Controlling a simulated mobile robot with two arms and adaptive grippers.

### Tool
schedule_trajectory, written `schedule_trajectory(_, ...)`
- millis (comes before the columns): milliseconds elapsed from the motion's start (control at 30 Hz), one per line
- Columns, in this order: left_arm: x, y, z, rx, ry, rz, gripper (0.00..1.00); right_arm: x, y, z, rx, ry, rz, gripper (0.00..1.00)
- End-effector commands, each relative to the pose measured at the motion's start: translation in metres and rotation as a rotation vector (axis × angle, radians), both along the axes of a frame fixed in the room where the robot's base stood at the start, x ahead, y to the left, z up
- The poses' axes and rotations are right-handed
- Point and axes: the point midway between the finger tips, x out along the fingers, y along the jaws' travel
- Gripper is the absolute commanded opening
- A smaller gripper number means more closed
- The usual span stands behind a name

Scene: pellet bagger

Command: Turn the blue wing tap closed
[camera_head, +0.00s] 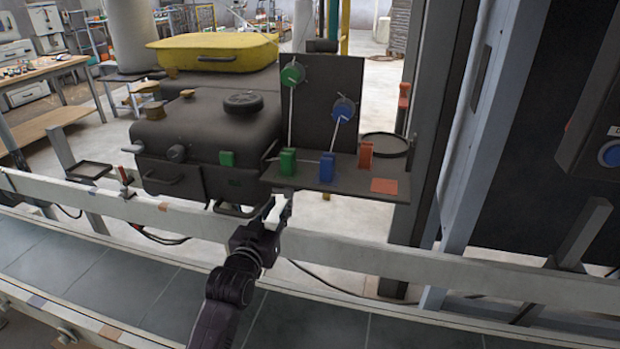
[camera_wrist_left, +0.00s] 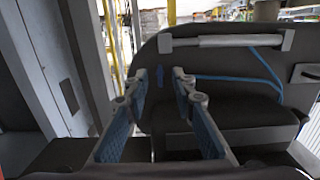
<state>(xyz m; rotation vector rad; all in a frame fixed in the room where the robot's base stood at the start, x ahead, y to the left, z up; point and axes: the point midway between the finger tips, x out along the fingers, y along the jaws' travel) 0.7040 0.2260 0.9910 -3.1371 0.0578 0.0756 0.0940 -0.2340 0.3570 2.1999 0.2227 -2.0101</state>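A blue wing tap (camera_head: 328,167) stands upright on a dark shelf (camera_head: 340,180) in the head view, between a green tap (camera_head: 288,162) and an orange tap (camera_head: 365,155). A line runs from it up to a blue round fitting (camera_head: 344,108) on the dark upright panel. My left gripper (camera_head: 278,205) is below and left of the blue tap, in front of the shelf's front edge, apart from it. In the left wrist view my left gripper (camera_wrist_left: 160,76) shows two spread fingers with blue pads and nothing held. My right gripper is not in view.
A pale rail (camera_head: 360,257) crosses in front of the shelf. A dark machine (camera_head: 205,130) with a yellow lid (camera_head: 213,52) stands left of the taps. A black ring (camera_head: 384,145) and a grey post (camera_head: 440,120) are to the right. An orange patch (camera_head: 384,186) lies on the shelf.

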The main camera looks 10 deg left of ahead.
Motion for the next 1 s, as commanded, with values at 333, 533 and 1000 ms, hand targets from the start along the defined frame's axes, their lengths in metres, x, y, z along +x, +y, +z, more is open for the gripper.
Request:
schedule_trajectory(333, 0.022, 0.001, 0.027, -0.004, -0.045, 0.003, 0.24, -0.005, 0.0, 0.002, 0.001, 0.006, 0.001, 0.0)
schedule_trajectory(533, 0.051, 0.0, 0.026, -0.003, -0.043, 0.002, 0.24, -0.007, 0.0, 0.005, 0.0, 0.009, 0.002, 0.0)
schedule_trajectory(1000, 0.078, -0.001, 0.024, -0.003, -0.043, 0.002, 0.24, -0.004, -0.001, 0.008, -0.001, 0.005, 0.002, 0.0)
